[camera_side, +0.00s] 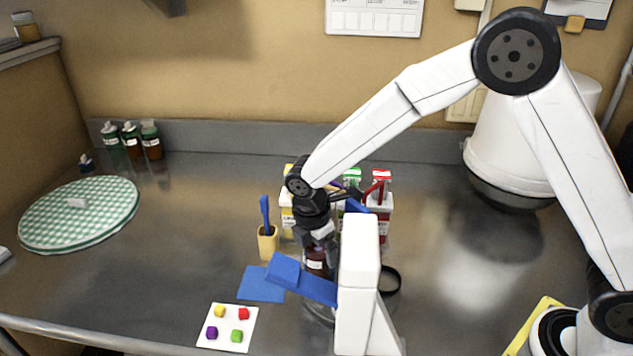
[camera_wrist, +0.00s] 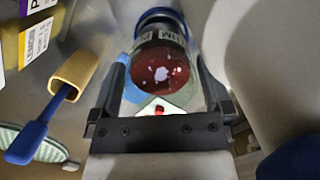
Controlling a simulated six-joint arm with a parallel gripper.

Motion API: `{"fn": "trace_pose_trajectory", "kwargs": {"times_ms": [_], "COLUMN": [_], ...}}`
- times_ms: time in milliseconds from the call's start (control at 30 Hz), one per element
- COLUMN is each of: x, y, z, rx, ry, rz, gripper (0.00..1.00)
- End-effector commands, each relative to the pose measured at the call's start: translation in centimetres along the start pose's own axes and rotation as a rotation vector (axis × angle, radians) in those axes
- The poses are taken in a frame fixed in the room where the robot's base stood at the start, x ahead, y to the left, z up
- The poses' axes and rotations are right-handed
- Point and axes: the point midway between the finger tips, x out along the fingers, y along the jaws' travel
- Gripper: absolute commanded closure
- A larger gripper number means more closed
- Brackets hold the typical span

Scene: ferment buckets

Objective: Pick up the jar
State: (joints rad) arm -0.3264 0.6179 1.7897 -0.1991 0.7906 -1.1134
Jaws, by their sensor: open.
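The jar (camera_side: 316,262) has dark red contents and a white label. In the side view it stands below my gripper (camera_side: 318,240), partly hidden by the gripper and by a blue arm-like piece in front. In the wrist view the jar (camera_wrist: 160,62) appears between the two dark fingers of my gripper (camera_wrist: 163,75), with its red-brown contents facing the camera. The fingers are apart, one on each side of the jar. I cannot tell whether either finger touches it.
A white upright block (camera_side: 358,285) with a blue piece (camera_side: 305,280) stands close right of the jar. A tan holder (camera_side: 268,245) with a blue handle is left. Bottles (camera_side: 380,205) stand behind. A white card (camera_side: 212,338) with coloured cubes lies in front. The left counter is mostly clear.

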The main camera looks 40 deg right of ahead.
Motion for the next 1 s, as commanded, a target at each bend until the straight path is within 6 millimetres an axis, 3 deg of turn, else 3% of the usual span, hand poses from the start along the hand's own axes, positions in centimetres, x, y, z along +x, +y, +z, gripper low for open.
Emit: {"fn": "trace_pose_trajectory", "kwargs": {"times_ms": [500, 800, 1000], "x": [0.09, 0.08, 0.02], "y": [0.01, 0.00, 0.05], "z": [0.02, 0.01, 0.01], "rx": [0.000, 0.000, 0.001], "ry": [0.000, 0.000, 0.000], "rz": [0.000, 0.000, 0.002], "gripper": [0.03, 0.98, 1.00]}}
